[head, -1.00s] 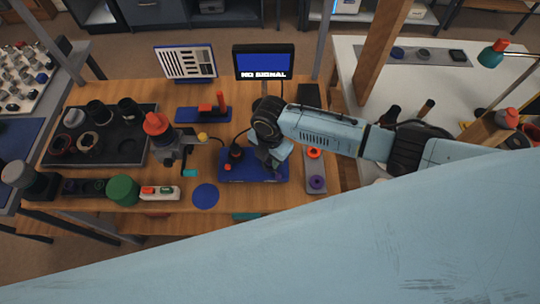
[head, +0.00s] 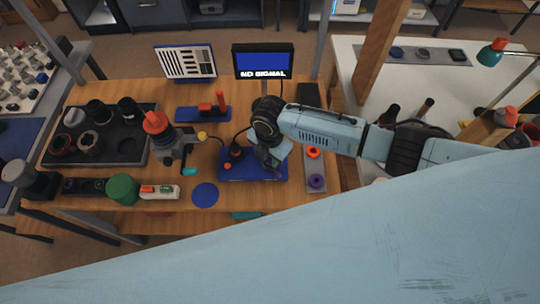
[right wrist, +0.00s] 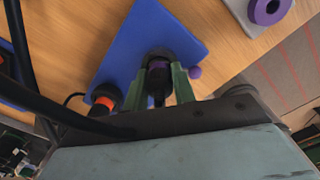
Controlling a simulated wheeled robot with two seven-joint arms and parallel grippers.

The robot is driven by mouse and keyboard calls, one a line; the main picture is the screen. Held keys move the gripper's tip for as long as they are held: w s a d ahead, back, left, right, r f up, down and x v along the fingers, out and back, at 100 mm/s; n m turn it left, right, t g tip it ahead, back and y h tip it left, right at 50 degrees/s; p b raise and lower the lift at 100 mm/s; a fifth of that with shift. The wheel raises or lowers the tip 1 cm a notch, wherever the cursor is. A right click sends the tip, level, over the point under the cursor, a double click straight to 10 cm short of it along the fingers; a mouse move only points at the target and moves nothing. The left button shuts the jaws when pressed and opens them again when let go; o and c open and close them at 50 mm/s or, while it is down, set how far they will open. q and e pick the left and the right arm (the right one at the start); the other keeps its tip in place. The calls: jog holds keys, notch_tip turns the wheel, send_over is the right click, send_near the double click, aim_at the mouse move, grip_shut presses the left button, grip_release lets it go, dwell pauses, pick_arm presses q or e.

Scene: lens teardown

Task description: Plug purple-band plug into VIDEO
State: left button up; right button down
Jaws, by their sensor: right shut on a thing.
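My right gripper (head: 272,160) is over the right part of the blue board (head: 235,177). In the right wrist view its green fingers (right wrist: 162,88) are shut on the black plug with a purple band (right wrist: 158,66). The plug's far end meets a dark round part on the blue board (right wrist: 135,42); I cannot tell how deep it sits. Any VIDEO label is not readable. The monitor (head: 263,60) reads "NO SIGNAL". My left gripper is not in view.
A black plug with an orange band (right wrist: 104,98) stands beside the held plug. A grey plate (head: 315,168) with orange and purple rings lies to the right. A black cable (right wrist: 60,115) crosses the wrist view. A dark parts tray (head: 98,160) is at left.

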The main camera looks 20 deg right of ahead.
jog(key=shift+s+f, duration=0.35)
jog(key=shift+f, duration=0.15)
jog(key=c, duration=1.6)
grip_release()
jog(key=o, duration=0.5)
jog(key=shift+w, duration=0.2)
jog(key=shift+s+d, duration=0.1)
jog(key=shift+d, duration=0.05)
jog(key=shift+r, duration=0.3)
jog(key=r, duration=0.9)
jog(key=w+r+p, duration=0.1)
jog(key=r, duration=0.3)
jog(key=shift+a+r, duration=0.3)
jog(key=shift+r, duration=0.1)
